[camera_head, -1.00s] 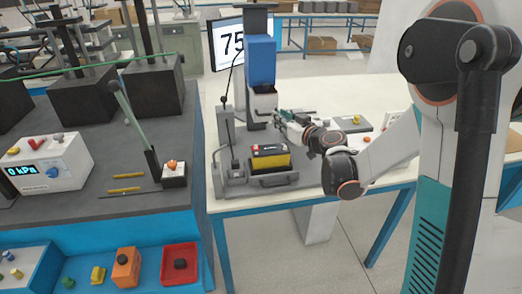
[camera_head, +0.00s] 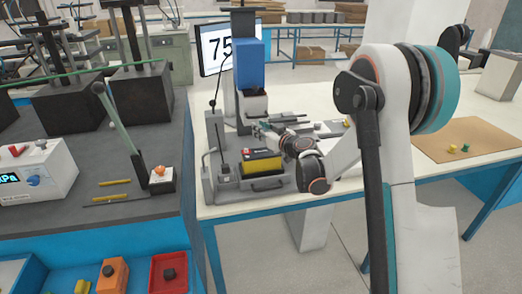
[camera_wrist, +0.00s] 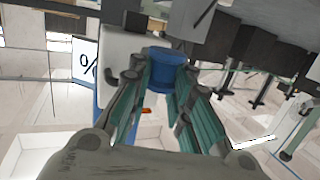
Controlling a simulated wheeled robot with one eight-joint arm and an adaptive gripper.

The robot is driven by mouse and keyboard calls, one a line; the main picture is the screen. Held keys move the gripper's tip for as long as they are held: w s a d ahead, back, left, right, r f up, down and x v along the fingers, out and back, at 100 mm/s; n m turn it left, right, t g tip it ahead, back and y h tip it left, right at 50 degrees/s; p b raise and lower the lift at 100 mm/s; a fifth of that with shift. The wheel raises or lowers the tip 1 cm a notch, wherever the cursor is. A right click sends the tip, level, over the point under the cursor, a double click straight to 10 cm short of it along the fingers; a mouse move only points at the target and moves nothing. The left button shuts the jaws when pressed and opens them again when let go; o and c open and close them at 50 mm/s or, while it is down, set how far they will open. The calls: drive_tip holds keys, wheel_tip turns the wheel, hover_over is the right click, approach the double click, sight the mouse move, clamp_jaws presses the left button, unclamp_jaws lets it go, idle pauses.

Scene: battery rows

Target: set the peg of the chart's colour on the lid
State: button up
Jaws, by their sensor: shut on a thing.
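My gripper (camera_head: 258,130) is above and just behind the black and yellow battery (camera_head: 262,164), close to the press. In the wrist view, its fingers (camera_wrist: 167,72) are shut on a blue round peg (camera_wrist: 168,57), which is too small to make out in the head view. A yellow peg (camera_head: 466,148) and a green peg (camera_head: 452,149) stand on a brown mat (camera_head: 490,135) at the right. I cannot single out the lid or the chart in these views.
A press with a blue block (camera_head: 250,65) stands behind the battery. A monitor (camera_head: 216,50) beside it reads 75. A grey box (camera_head: 30,170), a lever (camera_head: 122,125) and a red tray (camera_head: 168,272) are at the left.

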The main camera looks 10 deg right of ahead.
sight(261, 152)
wheel_tip(261, 152, down, 7)
drive_tip(key=shift+r+b, duration=0.15)
drive_tip(key=shift+b, duration=0.9)
drive_tip(key=shift+r, duration=0.1)
drive_tip(key=o, duration=0.9)
drive_tip(key=shift+c, duration=0.2)
